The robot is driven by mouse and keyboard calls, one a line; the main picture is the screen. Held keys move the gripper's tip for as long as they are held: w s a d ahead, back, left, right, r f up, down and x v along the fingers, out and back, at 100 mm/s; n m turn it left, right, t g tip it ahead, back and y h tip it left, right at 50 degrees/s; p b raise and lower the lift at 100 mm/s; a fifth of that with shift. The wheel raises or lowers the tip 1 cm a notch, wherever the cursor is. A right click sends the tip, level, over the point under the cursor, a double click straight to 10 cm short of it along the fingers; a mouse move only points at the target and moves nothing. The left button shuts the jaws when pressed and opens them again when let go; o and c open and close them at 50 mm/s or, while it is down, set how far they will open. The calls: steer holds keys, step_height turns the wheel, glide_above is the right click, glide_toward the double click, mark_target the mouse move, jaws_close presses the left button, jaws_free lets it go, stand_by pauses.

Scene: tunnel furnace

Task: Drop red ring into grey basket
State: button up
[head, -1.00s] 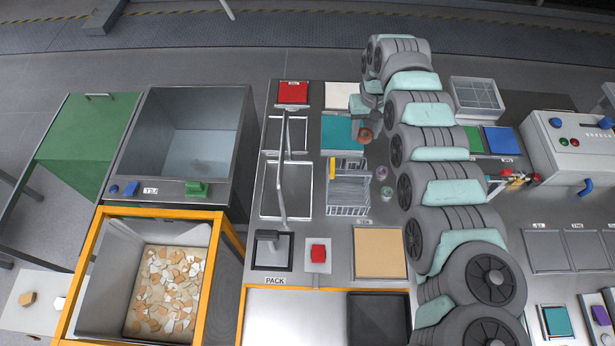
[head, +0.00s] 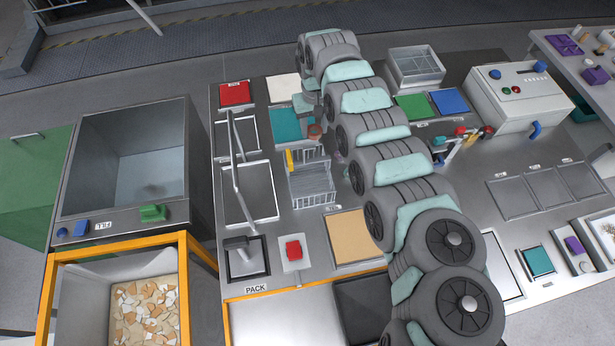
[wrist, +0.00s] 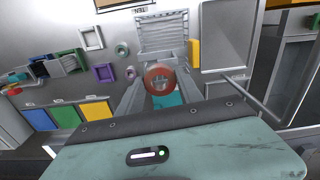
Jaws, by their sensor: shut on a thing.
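The red ring (wrist: 159,78) is between the two fingers of my gripper (wrist: 160,88) in the wrist view, which are shut on it. In the head view the ring (head: 315,131) hangs at the right edge of a teal panel, just behind the basket. The grey wire basket (head: 311,187) stands on the metal worktop, with a yellow block at its back left corner. In the wrist view the basket (wrist: 161,36) lies straight beyond the ring. The ring appears outside the basket. My arm hides the worktop right of the basket in the head view.
A purple square frame (wrist: 104,73), a grey square frame (wrist: 91,37) and small rings (wrist: 122,50) lie beside the basket. A tan panel (head: 354,236) lies in front.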

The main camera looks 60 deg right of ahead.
steer(key=o, duration=1.4)
steer(key=shift+o, duration=0.2)
steer(key=shift+r, duration=0.1)
step_height(320, 180, up, 11)
steer(key=b, duration=0.2)
